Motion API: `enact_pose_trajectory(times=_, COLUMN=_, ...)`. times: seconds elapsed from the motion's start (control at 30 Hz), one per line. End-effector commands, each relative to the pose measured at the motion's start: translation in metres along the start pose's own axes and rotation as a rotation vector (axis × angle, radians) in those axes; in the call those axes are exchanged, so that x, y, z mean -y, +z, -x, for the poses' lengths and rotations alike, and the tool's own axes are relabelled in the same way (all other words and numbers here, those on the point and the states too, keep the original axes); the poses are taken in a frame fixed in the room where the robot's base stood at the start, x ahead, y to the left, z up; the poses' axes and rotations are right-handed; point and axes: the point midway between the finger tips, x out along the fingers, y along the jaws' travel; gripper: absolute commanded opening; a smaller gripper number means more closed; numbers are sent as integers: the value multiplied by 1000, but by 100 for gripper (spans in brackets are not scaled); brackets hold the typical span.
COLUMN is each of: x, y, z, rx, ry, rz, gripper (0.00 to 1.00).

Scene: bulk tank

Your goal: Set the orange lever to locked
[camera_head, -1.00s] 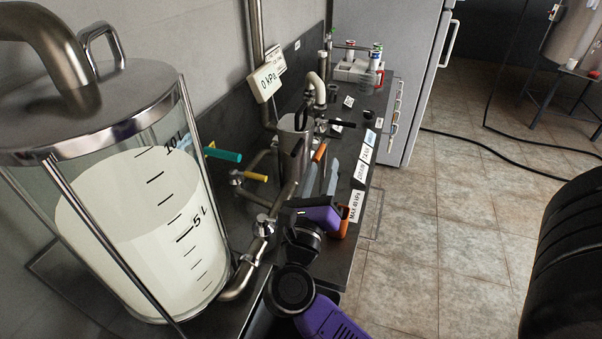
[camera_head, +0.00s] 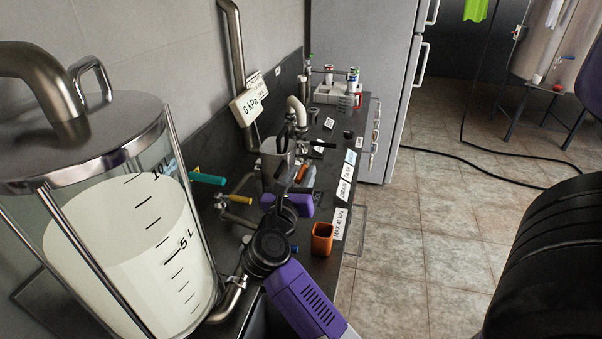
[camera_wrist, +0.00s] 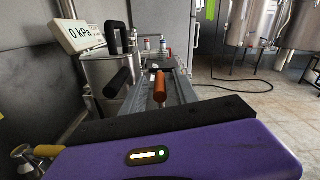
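The orange lever (camera_wrist: 160,87) shows in the wrist view as a slim upright-looking handle straight ahead of my gripper (camera_wrist: 163,78). Two grey fingers reach forward, one on each side of it, and gaps seem to show between them and the handle. In the head view, only a small part of the orange lever (camera_head: 302,171) shows beyond my purple gripper body (camera_head: 285,205); my arm hides the rest and most of the fingers. I cannot read any locked mark or tell the lever's setting.
A clear tank (camera_head: 130,235) of white liquid stands at the left. Teal-handled (camera_head: 207,179) and yellow-handled (camera_head: 238,199) valves, a steel pot (camera_head: 272,158) and a 0 kPa sign (camera_head: 249,105) line the wall. An orange cup (camera_head: 322,240) stands near the bench edge.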

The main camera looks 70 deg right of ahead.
Motion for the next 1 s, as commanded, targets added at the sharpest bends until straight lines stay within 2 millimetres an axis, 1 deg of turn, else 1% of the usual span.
enact_pose_trajectory(times=0.27, x=0, y=0, z=-3, rx=1, ry=1, rz=0, gripper=36)
enact_pose_trajectory(times=0.3, x=0, y=0, z=-3, rx=1, ry=1, rz=0, gripper=34)
enact_pose_trajectory(times=0.47, x=0, y=0, z=-3, rx=1, ry=1, rz=0, gripper=3)
enact_pose_trajectory(times=0.5, x=0, y=0, z=-3, rx=1, ry=1, rz=0, gripper=0)
enact_pose_trajectory(times=1.0, x=0, y=0, z=-2, rx=1, ry=1, rz=1, gripper=0)
